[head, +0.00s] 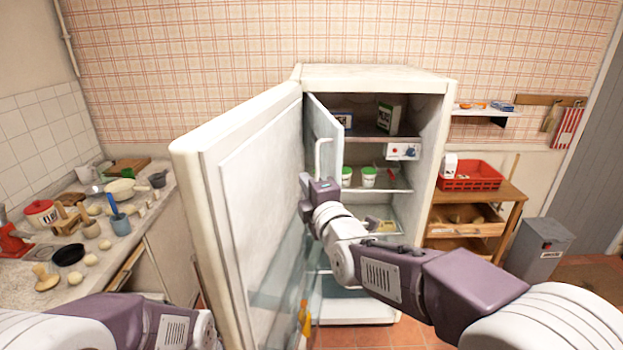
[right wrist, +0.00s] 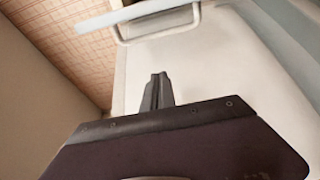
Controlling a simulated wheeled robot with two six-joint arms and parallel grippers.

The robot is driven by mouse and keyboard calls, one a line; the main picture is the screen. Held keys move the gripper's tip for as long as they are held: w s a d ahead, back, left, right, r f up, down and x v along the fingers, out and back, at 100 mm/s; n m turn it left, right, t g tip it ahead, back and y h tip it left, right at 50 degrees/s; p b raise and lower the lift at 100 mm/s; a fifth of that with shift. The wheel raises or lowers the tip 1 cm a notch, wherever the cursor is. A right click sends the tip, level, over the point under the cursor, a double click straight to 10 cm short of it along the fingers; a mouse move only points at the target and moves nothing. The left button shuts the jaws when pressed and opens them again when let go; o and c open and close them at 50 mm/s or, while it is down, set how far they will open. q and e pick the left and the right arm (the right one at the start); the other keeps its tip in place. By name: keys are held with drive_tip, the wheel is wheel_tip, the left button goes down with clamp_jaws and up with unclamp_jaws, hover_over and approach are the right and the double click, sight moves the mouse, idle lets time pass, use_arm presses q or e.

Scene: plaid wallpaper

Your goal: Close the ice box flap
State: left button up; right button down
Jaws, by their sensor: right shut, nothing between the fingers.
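The ice box flap (head: 323,132) is a small white door at the top left inside the fridge. It stands open, swung out toward me, with a pale bar handle (head: 318,158) on it. The ice box (head: 365,118) behind it holds a couple of cartons. My right gripper (head: 320,180) is just below the flap, near the lower end of the handle. In the right wrist view its fingers (right wrist: 157,90) are closed together and empty, with a white panel and a handle bar beyond them. My left arm shows at the bottom left; its fingers are out of view.
The big fridge door (head: 245,200) stands wide open to the left of my right gripper. Glass shelves (head: 385,187) with white tubs are inside the fridge. A cluttered counter (head: 150,225) is at left. A wooden stand with a red crate (head: 470,183) is at right.

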drive_tip(key=p+x, duration=0.2)
drive_tip(key=x, duration=0.6)
drive_tip(key=d+p, duration=0.1)
drive_tip(key=d, duration=0.3)
drive_tip(key=shift+f, duration=0.15)
